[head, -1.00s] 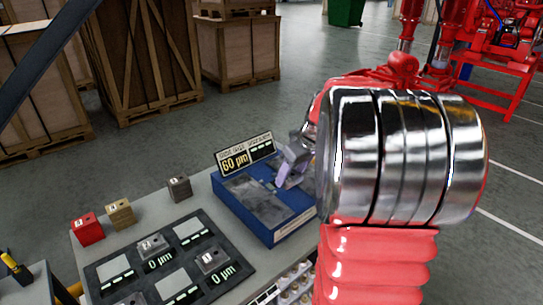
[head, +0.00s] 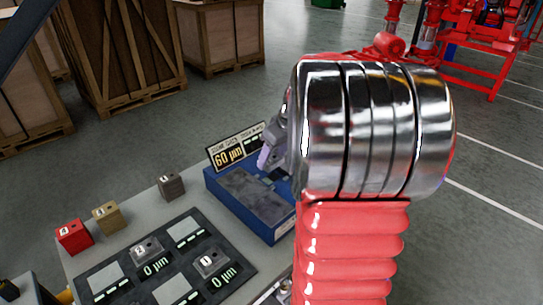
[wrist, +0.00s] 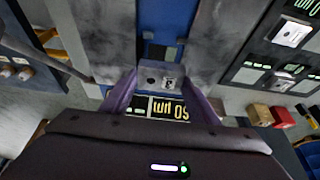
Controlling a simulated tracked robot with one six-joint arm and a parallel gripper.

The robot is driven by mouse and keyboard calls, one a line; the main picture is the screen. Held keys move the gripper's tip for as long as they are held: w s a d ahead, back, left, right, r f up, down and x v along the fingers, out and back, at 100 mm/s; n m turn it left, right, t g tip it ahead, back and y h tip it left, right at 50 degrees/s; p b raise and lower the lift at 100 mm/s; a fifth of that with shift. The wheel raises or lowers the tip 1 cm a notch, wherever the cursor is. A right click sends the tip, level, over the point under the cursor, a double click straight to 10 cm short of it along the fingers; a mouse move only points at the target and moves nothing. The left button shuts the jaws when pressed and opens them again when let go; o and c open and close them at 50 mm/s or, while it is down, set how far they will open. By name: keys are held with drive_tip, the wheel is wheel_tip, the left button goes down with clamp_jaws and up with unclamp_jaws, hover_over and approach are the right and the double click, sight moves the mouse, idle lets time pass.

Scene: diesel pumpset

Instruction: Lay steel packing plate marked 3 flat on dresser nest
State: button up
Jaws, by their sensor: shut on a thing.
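The dresser is a blue box (head: 283,232) with grey slabs on top and a sign reading 60 µm (head: 238,149) at its back. In the wrist view a blue strip (wrist: 181,18) runs between two grey slabs. My gripper (wrist: 161,88), with purple fingers, is shut on a small grey block-like plate (wrist: 151,80). The plate's mark is too small to read surely. In the head view my gripper (head: 268,153) is over the dresser's back right part, partly hidden by my arm. I cannot tell whether the plate touches the dresser.
Wooden crates (head: 215,38) stand behind on the floor.

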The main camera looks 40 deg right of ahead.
sight(273, 168)
drive_tip(key=shift+f, duration=2.25)
drive_tip(key=shift+f, duration=0.2)
drive_tip(key=o, duration=1.5)
drive_tip(key=shift+f, duration=0.1)
drive_tip(key=shift+c, duration=0.2)
drive_tip(key=shift+s, duration=0.1)
drive_tip(key=v, duration=1.3)
drive_tip(key=shift+r, duration=0.4)
drive_tip(key=shift+r, duration=0.1)
drive_tip(key=shift+r, duration=2.9)
